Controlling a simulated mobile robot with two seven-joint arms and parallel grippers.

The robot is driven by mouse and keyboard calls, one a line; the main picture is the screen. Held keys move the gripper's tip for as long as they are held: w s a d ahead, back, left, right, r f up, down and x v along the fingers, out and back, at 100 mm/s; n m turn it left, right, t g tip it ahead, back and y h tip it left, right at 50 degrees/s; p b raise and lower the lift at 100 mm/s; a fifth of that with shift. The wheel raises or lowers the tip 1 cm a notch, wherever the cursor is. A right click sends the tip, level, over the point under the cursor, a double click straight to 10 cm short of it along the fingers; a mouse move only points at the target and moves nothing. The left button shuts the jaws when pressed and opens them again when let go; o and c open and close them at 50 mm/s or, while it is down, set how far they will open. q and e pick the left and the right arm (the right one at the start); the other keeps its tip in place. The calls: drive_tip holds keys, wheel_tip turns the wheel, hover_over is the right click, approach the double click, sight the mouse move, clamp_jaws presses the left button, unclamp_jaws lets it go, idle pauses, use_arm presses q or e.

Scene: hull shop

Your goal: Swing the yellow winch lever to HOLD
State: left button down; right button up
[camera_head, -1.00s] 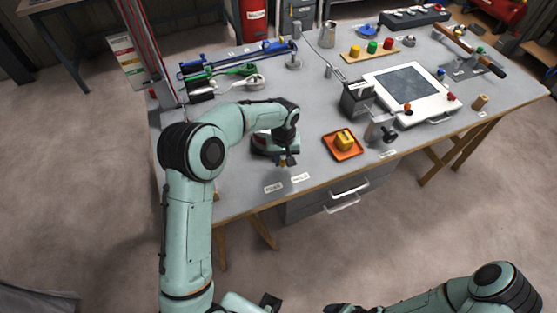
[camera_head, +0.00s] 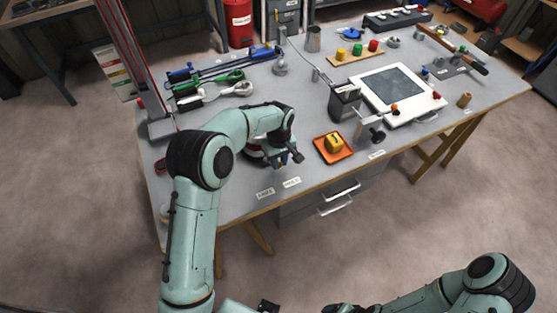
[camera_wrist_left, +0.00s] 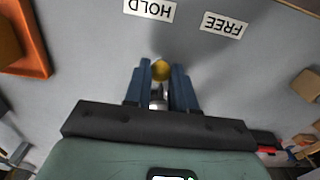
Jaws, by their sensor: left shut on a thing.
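My left gripper (camera_head: 281,163) is low over the near left part of the bench. In the left wrist view its blue fingers (camera_wrist_left: 161,88) are shut on the winch lever, whose yellow round knob (camera_wrist_left: 161,69) shows between and just beyond the fingertips. The rest of the lever is mostly hidden by the gripper. The HOLD label (camera_head: 291,183) and the FREE label (camera_head: 265,194) lie at the bench's front edge. In the left wrist view the knob is closer in line with the HOLD label (camera_wrist_left: 150,9) than with the FREE label (camera_wrist_left: 223,24). My right gripper is out of view.
A white-framed panel (camera_head: 367,107) is farther right. Blue- and green-handled tools (camera_head: 228,77) lie behind my left arm.

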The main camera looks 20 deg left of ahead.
sight(279, 163)
use_arm(q)
drive_tip(key=c, duration=1)
unclamp_jaws()
drive_tip(key=shift+o, duration=0.2)
wheel_tip(279, 163, up, 13)
drive_tip(key=p, duration=0.1)
drive_tip(key=shift+r, duration=0.2)
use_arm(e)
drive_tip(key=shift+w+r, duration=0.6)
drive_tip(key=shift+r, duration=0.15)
